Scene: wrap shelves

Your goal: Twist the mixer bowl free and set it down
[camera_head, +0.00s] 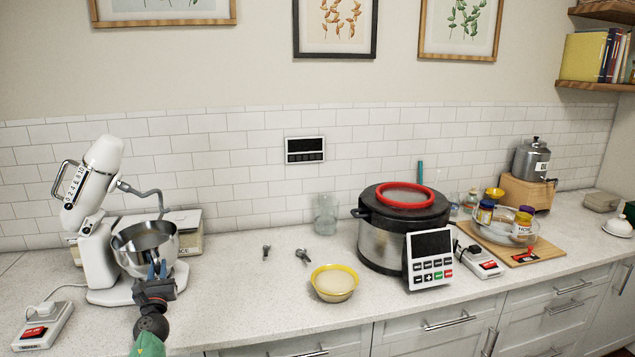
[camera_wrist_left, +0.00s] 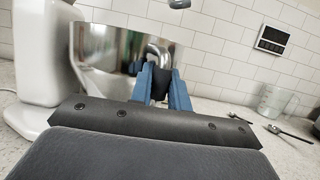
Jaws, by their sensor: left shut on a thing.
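The steel mixer bowl (camera_head: 131,258) sits on the base of the white stand mixer (camera_head: 98,200), whose head is tilted up with the hook raised above the bowl. The exact contact is partly hidden. My right gripper is not in view.
A white scale-like box (camera_head: 188,222) stands behind the mixer. A yellow-rimmed bowl (camera_head: 334,284), small metal tools (camera_head: 303,256) and a glass jug (camera_head: 325,215) are to the right. A large pot (camera_head: 385,247) stands farther right. The counter (camera_head: 235,290) between mixer and yellow-rimmed bowl is clear.

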